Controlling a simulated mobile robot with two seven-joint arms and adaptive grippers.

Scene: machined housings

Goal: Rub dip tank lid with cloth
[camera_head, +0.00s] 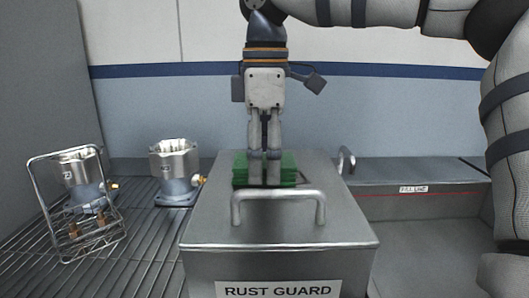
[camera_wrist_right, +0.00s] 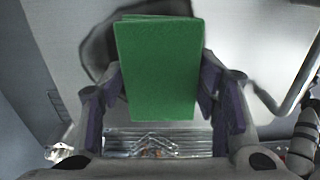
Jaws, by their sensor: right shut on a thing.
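The dip tank lid (camera_head: 330,236) is a grey metal cover with a bar handle (camera_head: 278,196) at its front and another handle (camera_head: 346,159) at the back right. Its tank carries a "RUST GUARD" label (camera_head: 278,290). My right gripper (camera_head: 264,184) points down over the lid, behind the front handle. It is shut on a folded green cloth (camera_head: 241,170), which appears to be at the lid's surface. The cloth also shows in the right wrist view (camera_wrist_right: 158,70), between the fingers, with a dark patch on the lid (camera_wrist_right: 100,48) beside it. My left gripper is not in view.
Two machined housings (camera_head: 174,160) (camera_head: 82,168) stand on a slatted rack left of the tank. A wire basket (camera_head: 62,250) is around the left one. Right of the lid lies an open tank section with a "FILL LINE" label (camera_head: 413,189). A wall stands behind.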

